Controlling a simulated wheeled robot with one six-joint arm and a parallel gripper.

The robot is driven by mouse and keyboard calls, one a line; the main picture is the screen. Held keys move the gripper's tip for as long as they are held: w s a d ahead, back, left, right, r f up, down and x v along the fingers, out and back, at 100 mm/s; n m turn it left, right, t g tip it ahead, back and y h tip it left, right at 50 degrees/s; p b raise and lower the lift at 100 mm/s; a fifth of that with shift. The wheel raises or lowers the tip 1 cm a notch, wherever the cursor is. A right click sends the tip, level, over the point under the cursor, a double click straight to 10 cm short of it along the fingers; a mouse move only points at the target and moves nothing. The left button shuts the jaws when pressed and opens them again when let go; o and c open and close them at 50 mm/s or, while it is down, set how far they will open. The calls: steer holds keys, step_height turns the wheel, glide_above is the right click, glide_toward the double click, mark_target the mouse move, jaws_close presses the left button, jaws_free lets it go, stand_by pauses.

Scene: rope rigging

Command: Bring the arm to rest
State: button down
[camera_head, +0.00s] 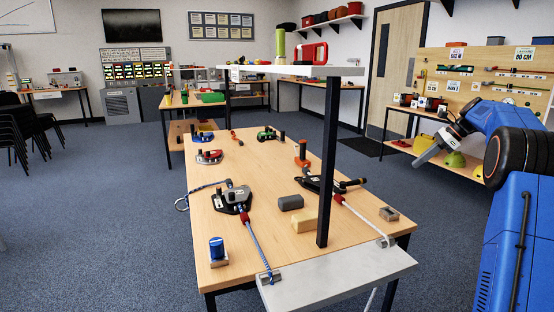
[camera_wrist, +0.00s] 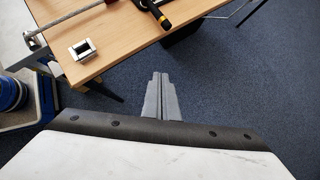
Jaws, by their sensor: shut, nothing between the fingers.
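My arm is blue and shows at the right of the head view. My gripper (camera_head: 429,151) is grey and sits to the right of the wooden workbench (camera_head: 250,180), apart from it and in front of a stand with a pegboard. In the wrist view my gripper (camera_wrist: 161,78) has its two fingers together with nothing between them. It points out over the blue carpet beside the workbench corner (camera_wrist: 130,50).
The pegboard stand (camera_head: 490,75) is at the right.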

steer(key=s+a+r+n+h, duration=0.2)
steer(key=s+a+n, duration=0.3)
steer(key=s+a, duration=0.6)
steer(key=s+a+r+n+h, duration=0.2)
steer(key=s+a+n, duration=0.3)
steer(key=s+a, duration=0.65)
steer(key=s+a+f+n+h, duration=0.1)
steer(key=s+f+n, duration=0.3)
steer(key=s, duration=0.7)
steer(key=s+a+f+n+t+h, duration=0.1)
steer(key=s+f+n, duration=0.3)
steer(key=s, duration=0.7)
steer(key=s+a+f+n+h, duration=0.1)
steer(key=s+f+n, duration=0.3)
steer(key=s+f, duration=0.4)
steer(key=s, duration=0.3)
steer(key=shift+s+a+t, duration=0.2)
steer(key=shift+t, duration=0.2)
steer(key=shift+s+f, duration=0.1)
